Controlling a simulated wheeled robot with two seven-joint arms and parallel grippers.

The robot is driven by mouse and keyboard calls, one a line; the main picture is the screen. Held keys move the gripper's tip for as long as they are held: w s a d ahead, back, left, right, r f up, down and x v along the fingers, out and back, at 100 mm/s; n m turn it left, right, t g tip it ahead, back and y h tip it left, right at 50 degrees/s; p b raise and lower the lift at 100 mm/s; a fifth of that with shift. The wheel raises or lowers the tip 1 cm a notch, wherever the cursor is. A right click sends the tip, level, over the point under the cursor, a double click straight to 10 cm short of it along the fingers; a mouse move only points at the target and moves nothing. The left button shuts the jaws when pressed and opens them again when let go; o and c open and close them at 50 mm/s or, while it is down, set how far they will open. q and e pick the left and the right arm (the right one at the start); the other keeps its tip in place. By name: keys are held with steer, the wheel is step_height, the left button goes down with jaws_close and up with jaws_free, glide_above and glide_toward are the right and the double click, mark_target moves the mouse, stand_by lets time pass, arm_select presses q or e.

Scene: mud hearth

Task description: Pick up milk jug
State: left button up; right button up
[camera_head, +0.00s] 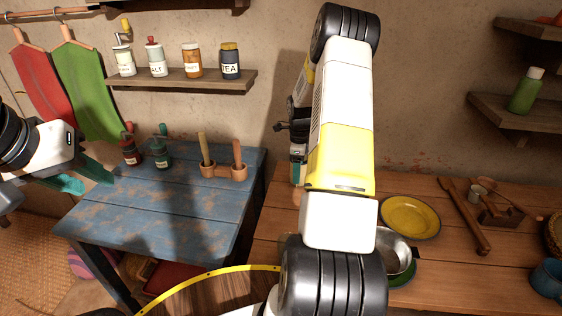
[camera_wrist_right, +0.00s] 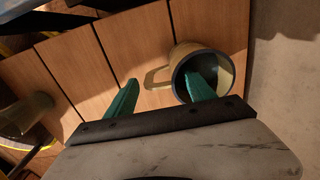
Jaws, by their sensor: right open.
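A cream jug (camera_wrist_right: 221,70) with a dark rim and dark inside, likely the milk jug, stands on the wooden table in the right wrist view. Its handle (camera_wrist_right: 158,77) points left. My right gripper (camera_wrist_right: 161,78) is open. Its right finger overlaps the jug's mouth and its left finger lies left of the handle; whether either touches cannot be told. In the head view my right arm hides most of this spot. My left gripper (camera_head: 99,186) is open and empty at the left, by the blue table.
The blue table (camera_head: 150,215) carries bottles and wooden cups. Shelves (camera_head: 185,80) line the wall.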

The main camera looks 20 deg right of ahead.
jaws_close()
steer(key=shift+r, duration=0.2)
stand_by(0.4)
steer(key=shift+r, duration=1.6)
steer(key=s+a, duration=0.2)
steer(key=s, duration=0.5)
steer(key=s+a+r, duration=0.1)
steer(key=s+a, duration=0.1)
steer(key=s, duration=0.6)
steer(key=shift+s+r, duration=0.15)
steer(key=shift+r, duration=0.1)
